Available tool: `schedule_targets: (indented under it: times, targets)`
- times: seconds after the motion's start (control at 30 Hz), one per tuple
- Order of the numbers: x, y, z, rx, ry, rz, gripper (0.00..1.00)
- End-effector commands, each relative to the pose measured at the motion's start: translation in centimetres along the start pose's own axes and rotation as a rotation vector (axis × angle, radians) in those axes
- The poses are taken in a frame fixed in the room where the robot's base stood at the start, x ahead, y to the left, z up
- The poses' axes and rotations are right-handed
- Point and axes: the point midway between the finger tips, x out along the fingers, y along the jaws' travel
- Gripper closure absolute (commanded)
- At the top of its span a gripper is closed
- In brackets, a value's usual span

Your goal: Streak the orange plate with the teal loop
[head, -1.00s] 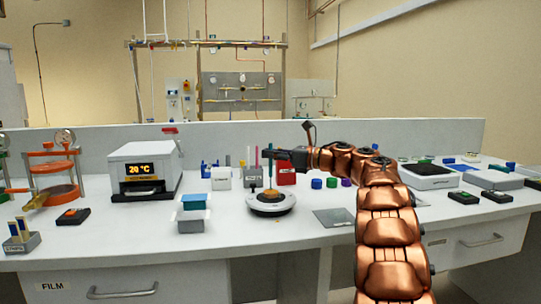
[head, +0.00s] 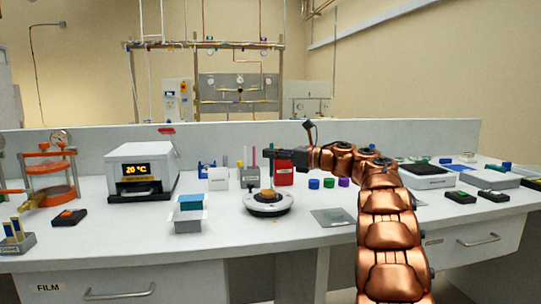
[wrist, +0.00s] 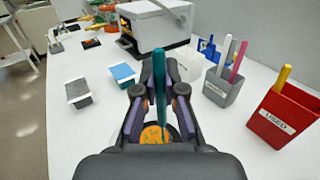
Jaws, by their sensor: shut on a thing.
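The teal loop (wrist: 159,88) stands upright in my gripper (wrist: 156,98), which is shut on it. In the head view the teal loop (head: 271,162) points down from my gripper (head: 273,155) over the orange plate (head: 267,193). The orange plate sits on a round white turntable (head: 268,206). In the wrist view the orange plate (wrist: 152,134) shows below the loop, partly hidden by my fingers, with lighter marks on it. I cannot tell whether the loop's lower end touches the plate.
A red bin marked USED (wrist: 284,116) holds a yellow stick. A grey holder (wrist: 222,92) with coloured sticks stands beside it. A blue-topped box (head: 189,214) is left of the turntable, and a heater reading 20 °C (head: 143,172) farther left. A flat grey plate (head: 332,217) lies right.

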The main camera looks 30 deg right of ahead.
Motion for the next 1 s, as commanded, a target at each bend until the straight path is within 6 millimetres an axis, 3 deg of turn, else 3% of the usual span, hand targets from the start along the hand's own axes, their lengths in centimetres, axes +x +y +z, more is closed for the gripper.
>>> schedule_targets:
  times: [0.53,1.0]
  targets:
    - [-0.3,-0.2,0.1,0.001,0.0,0.0,1.0]
    - [-0.3,-0.3,3.1,0.0,0.0,0.0,1.0]
